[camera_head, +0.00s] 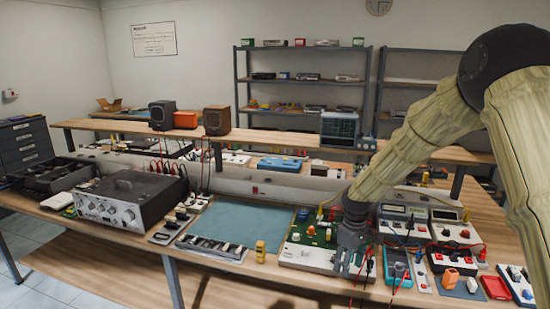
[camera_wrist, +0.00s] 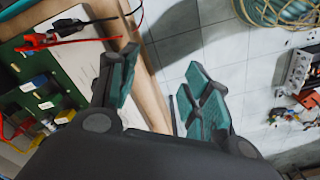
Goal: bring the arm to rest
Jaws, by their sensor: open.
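My gripper (camera_head: 350,247) hangs at the end of my arm, pointing down over the front part of the workbench, in front of a green circuit board (camera_head: 318,232). In the wrist view my gripper (camera_wrist: 160,100) shows two teal-padded fingers set apart with nothing between them. Past the fingers are the bench edge (camera_wrist: 150,85) and the tiled floor (camera_wrist: 190,55). My arm comes in from the upper right of the head view, bent at the elbow.
A grey amplifier (camera_head: 125,200) and a blue mat (camera_head: 240,226) are on the bench to the left. Multimeters, red leads and a red box (camera_head: 495,288) crowd the right. A yellow block (camera_head: 260,252) stands near the front edge. Shelves (camera_head: 300,80) stand behind.

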